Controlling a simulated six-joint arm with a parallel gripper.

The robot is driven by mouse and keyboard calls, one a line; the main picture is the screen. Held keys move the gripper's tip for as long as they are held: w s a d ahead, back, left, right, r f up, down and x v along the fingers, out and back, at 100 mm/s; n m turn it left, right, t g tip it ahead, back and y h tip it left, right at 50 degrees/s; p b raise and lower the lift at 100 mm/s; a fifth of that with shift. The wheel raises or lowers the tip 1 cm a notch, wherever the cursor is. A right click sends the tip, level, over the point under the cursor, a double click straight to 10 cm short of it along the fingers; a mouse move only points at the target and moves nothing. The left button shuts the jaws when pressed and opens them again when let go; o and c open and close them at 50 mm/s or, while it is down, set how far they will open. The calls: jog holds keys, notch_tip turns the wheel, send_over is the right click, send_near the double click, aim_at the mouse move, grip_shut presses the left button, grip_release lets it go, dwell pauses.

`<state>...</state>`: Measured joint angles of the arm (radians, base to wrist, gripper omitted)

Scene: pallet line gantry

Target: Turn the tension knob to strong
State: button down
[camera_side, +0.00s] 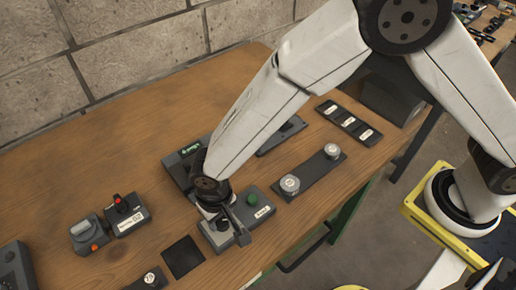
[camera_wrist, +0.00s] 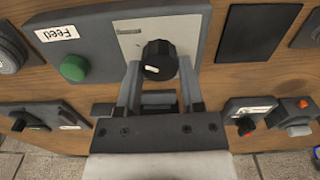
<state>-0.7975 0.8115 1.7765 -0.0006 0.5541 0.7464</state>
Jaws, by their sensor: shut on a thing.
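A black round knob (camera_wrist: 158,55) with a white pointer mark stands on a light grey plate on a dark control box (camera_wrist: 205,25). The plate's small marks are too small to read, so I cannot tell the setting. The pointer mark faces the lower left of the wrist view. My gripper (camera_wrist: 159,70) has a finger on either side of the knob and is shut on it. In the side view my gripper (camera_side: 229,226) reaches down onto the box (camera_side: 262,212), and the knob is hidden there.
A green button (camera_wrist: 74,67) labelled "Feed" is on the same box, left of the knob in the wrist view. In the side view, a dark strip (camera_side: 311,172) with two round grey knobs is to the right. A black square (camera_side: 183,257) lies flat in front-left.

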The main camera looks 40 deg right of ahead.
jog(key=shift+r, duration=0.1)
jog(key=shift+c, duration=1.1)
grip_release()
jog(key=shift+r, duration=3.85)
jog(key=w+d+r+t, duration=0.1)
jog(key=w+d+r, duration=0.1)
jog(key=d, duration=0.7)
jog(key=w+d+r, duration=0.1)
jog(key=d+r, duration=0.1)
jog(key=d, duration=0.6)
jog(key=s+d, duration=0.3)
jog(key=d, duration=0.4)
jog(key=s+d+r+t, duration=0.1)
jog(key=s+d, duration=0.2)
jog(key=d, duration=0.5)
jog(key=shift+s+d+m+t, duration=0.3)
